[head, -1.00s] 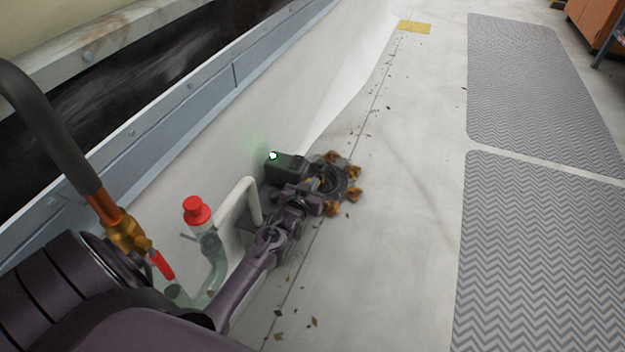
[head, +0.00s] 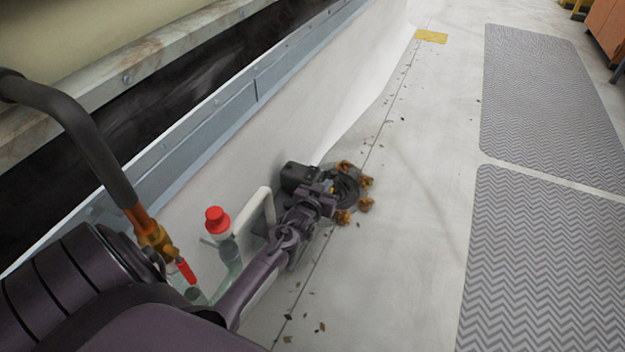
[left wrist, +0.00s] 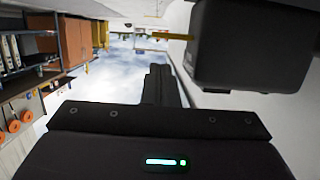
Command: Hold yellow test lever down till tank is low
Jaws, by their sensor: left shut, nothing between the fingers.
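A dark box (head: 298,176) stands at the foot of the pale wall in the head view; no lit lamp shows on it. In the left wrist view the box (left wrist: 250,45) fills the upper right, and the yellow lever (left wrist: 174,36) sticks out from its left side. In the head view only a small yellow bit of lever (head: 333,187) shows by my gripper. My left gripper (head: 328,194) is shut and empty, close beside the box. In the left wrist view its fingertips (left wrist: 160,70) lie below the lever in the picture, with a gap between. My right gripper is out of view.
A round dark drain (head: 346,190) with brown leaves around it lies by the gripper.

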